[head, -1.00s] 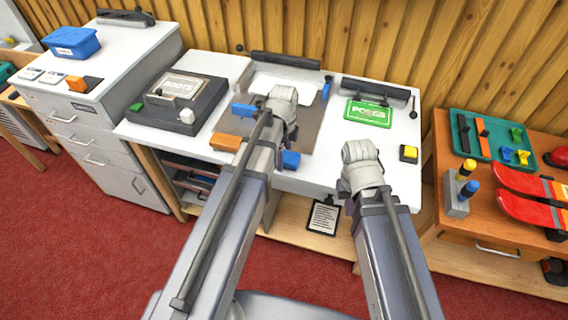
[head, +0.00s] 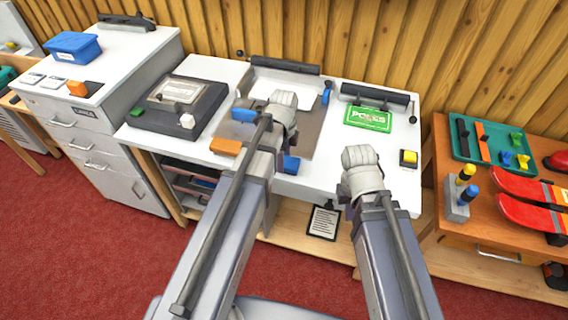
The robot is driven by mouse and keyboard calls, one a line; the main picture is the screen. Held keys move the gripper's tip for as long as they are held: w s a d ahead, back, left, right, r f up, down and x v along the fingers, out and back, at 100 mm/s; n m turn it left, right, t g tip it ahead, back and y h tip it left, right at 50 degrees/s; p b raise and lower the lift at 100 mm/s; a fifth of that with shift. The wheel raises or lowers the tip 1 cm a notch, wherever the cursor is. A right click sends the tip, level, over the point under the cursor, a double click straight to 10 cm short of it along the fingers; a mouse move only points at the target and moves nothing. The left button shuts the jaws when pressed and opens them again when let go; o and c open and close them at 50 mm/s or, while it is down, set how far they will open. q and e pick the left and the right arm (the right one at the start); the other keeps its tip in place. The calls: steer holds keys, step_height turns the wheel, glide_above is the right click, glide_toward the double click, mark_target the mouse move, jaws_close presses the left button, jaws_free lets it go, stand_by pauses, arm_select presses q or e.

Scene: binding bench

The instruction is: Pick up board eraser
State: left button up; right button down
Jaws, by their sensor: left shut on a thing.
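My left gripper (head: 284,108) is over the grey-brown mat (head: 312,148) on the white bench, its jaws hidden by my own wrist. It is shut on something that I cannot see. I cannot pick out a board eraser with certainty. An orange-brown block (head: 226,147) lies at the front left of the mat, left of my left forearm. A small yellow and black block (head: 408,158) lies at the bench's right end. My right gripper (head: 361,160) is over the front right of the bench, left of this block. Its fingers are hidden, so its opening does not show.
A dark press-like box (head: 183,118) is on the left, a green POLES sign (head: 368,118) on the right. Bare bench shows at front right.

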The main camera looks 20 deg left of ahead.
steer(key=shift+r, duration=0.1)
